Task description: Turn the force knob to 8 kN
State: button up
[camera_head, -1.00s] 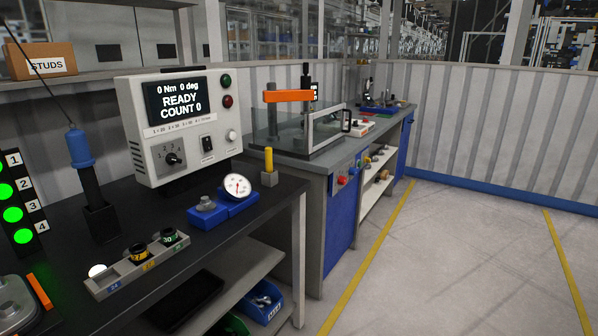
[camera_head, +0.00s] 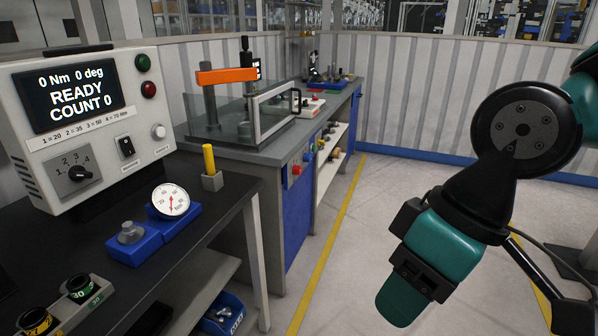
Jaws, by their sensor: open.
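On the far bench, a press with an orange arm (camera_head: 227,75) stands behind a clear guard with a grey frame (camera_head: 275,110). Small controls are on that bench's front, including a red one (camera_head: 297,170); at this distance I cannot read any force scale or tell which is the force knob. The near white control box (camera_head: 95,120) has a dark selector knob (camera_head: 80,173) with positions 1 to 4, and its screen shows Nm and degrees, not kN. My arm (camera_head: 450,240), black and teal, hangs at the right over the floor, apart from both benches. I see no gripper fingers.
The near dark bench holds a round gauge on a blue block (camera_head: 170,203), a yellow-handled tool in a holder (camera_head: 210,165) and a socket tray (camera_head: 70,305). Grey floor with a yellow line (camera_head: 330,245) is open to the right of the benches.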

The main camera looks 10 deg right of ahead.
aim_at(297, 170)
jog(key=z, duration=0.35)
jog(key=k, duration=0.5)
jog(key=z, duration=1.15)
jog(key=i, duration=1.3)
jog(key=u, duration=0.3)
jog(key=i, duration=0.7)
jog(key=u, duration=1.35)
jog(key=i, duration=0.65)
jog(key=u, duration=0.65)
